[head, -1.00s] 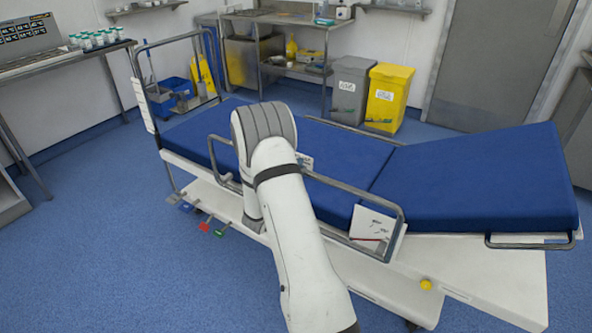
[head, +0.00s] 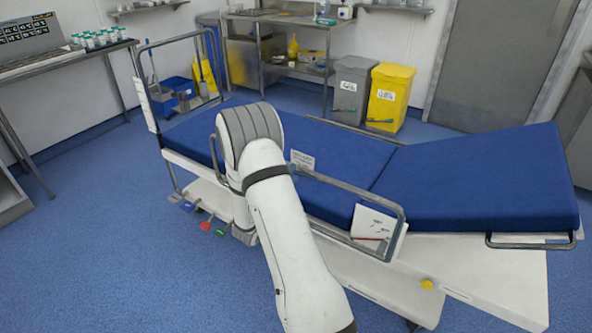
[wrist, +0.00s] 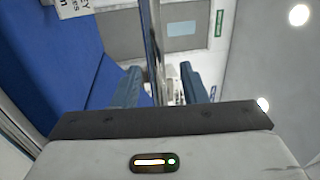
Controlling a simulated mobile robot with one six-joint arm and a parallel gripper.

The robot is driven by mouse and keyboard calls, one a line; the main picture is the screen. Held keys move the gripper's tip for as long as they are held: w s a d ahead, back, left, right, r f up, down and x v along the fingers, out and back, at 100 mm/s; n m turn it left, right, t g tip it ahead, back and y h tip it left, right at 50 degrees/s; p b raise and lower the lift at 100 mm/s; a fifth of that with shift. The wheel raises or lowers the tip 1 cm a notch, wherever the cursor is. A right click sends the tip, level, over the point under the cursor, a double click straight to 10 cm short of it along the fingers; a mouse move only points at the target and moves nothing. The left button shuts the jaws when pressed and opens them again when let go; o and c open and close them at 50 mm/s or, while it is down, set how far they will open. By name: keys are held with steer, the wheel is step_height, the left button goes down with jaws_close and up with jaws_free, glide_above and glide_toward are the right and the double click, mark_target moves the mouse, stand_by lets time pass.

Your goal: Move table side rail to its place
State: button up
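The table side rail (head: 350,187) is a grey metal loop along the near side of the operating table. It stands up above the blue mattress (head: 340,150), and my arm hides its middle part. In the wrist view a metal bar of the rail (wrist: 151,40) runs between the two blue-grey fingers of my gripper (wrist: 160,85). The fingers are apart, with a visible gap between the right finger and the bar. The head view does not show my gripper, which is hidden behind my arm.
A white card holder (head: 374,228) hangs at the rail's right end. Coloured pedals (head: 205,226) stick out below the table's near side. A grey bin (head: 350,88) and a yellow bin (head: 388,98) stand behind the table. The blue floor (head: 90,260) at the left is clear.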

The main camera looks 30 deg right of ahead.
steer(key=shift+v, duration=1.7)
